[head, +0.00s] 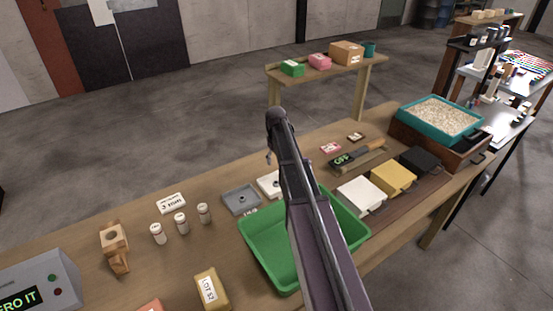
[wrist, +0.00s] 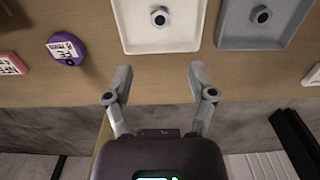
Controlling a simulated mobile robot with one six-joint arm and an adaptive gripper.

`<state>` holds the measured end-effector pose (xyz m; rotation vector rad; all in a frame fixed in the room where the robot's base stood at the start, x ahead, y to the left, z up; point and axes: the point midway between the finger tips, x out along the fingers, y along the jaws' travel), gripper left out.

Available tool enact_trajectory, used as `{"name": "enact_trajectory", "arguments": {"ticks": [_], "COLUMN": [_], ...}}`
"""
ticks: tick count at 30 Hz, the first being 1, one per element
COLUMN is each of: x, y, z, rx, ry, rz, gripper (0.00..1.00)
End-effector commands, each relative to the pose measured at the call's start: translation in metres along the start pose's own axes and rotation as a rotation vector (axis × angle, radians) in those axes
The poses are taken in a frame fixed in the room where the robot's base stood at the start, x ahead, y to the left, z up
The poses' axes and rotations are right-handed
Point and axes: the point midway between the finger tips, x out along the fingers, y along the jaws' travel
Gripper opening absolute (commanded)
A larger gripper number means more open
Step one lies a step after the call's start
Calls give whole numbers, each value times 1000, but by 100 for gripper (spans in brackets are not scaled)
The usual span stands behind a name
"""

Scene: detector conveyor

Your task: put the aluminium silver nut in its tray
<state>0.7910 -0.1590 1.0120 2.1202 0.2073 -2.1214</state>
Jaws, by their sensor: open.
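In the wrist view, a white tray (wrist: 135,44) and a grey tray (wrist: 240,41) lie side by side on the wooden bench. A silvery hexagonal piece with a dark centre (wrist: 160,17) sits in the white tray, and a similar one (wrist: 262,15) sits in the grey tray. I cannot tell which is aluminium. My gripper (wrist: 160,80) is open, with nothing between its fingers, just below the white tray in the picture. In the head view, the grey tray (head: 232,204) is clear, while my arm partly hides the white tray (head: 265,187). My fingers are not discernible there.
A green bin (head: 262,242) stands partly behind my arm. Several small white canisters (head: 181,223) and a wooden stand (head: 115,246) are to its left. White and yellow boxes (head: 393,179) lie right. A purple labelled disc (wrist: 66,49) is beside the white tray.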

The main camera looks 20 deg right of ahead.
Motion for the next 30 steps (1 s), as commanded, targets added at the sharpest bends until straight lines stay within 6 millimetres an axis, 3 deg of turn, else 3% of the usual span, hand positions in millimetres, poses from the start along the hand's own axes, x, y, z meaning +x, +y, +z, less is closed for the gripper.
{"name": "enact_trajectory", "arguments": {"ticks": [12,17,23,30], "x": [0,0,0,0], "y": [-1,-16,-63,-139], "z": [1,14,56,134], "rx": [0,8,42,109], "ry": [0,0,0,0], "rz": [0,0,1,2], "gripper": [72,72,72,72]}}
